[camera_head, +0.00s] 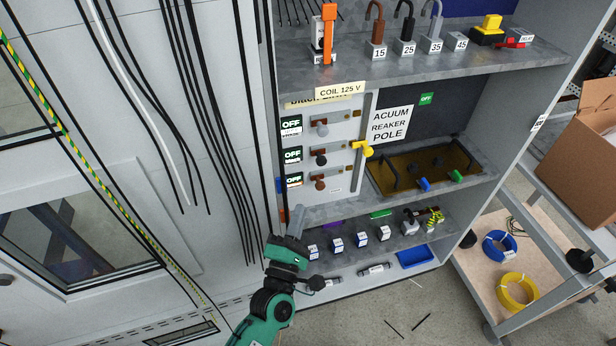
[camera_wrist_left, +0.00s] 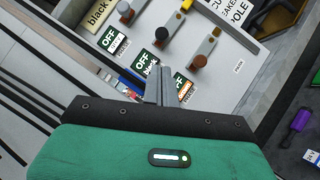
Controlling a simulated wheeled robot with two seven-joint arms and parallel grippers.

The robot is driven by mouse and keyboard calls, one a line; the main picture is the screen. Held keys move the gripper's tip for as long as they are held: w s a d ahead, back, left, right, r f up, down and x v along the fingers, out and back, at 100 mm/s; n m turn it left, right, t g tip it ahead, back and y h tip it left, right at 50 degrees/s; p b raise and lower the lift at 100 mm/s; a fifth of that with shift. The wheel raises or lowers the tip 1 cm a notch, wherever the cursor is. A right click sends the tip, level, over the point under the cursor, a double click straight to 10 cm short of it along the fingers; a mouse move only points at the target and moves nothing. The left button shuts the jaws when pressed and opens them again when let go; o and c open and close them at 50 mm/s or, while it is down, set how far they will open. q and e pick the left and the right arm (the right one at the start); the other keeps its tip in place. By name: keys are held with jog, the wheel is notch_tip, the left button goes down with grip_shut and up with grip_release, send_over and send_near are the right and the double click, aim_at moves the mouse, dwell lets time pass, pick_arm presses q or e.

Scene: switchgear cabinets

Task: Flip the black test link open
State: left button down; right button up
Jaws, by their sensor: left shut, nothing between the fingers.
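The black test link (camera_head: 321,159) is the middle of three links on the pale panel (camera_head: 345,182). It has a round black knob, and a label reading OFF and black stands at its left. In the left wrist view the black link (camera_wrist_left: 163,45) is a grey bar with the black knob at its lower end, just beyond my fingertips. My left gripper (camera_head: 298,212) is below the panel's lower left corner, its fingers pointing up. It is shut and empty, and its fingers (camera_wrist_left: 166,78) look close to the black link; contact cannot be told. My right gripper is out of view.
A grey-knobbed link (camera_head: 320,122) is above the black one and a brown-knobbed link (camera_head: 320,184) below. A yellow handle (camera_head: 363,149) juts out at the panel's right. The lower shelf (camera_head: 390,216) holds small labelled blocks. Black cables hang at the left.

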aim_at(321, 157)
pick_arm(q)
jog(key=shift+w, duration=0.1)
jog(key=p+x, duration=0.3)
jog(key=x, duration=0.7)
jog(key=shift+f, duration=0.15)
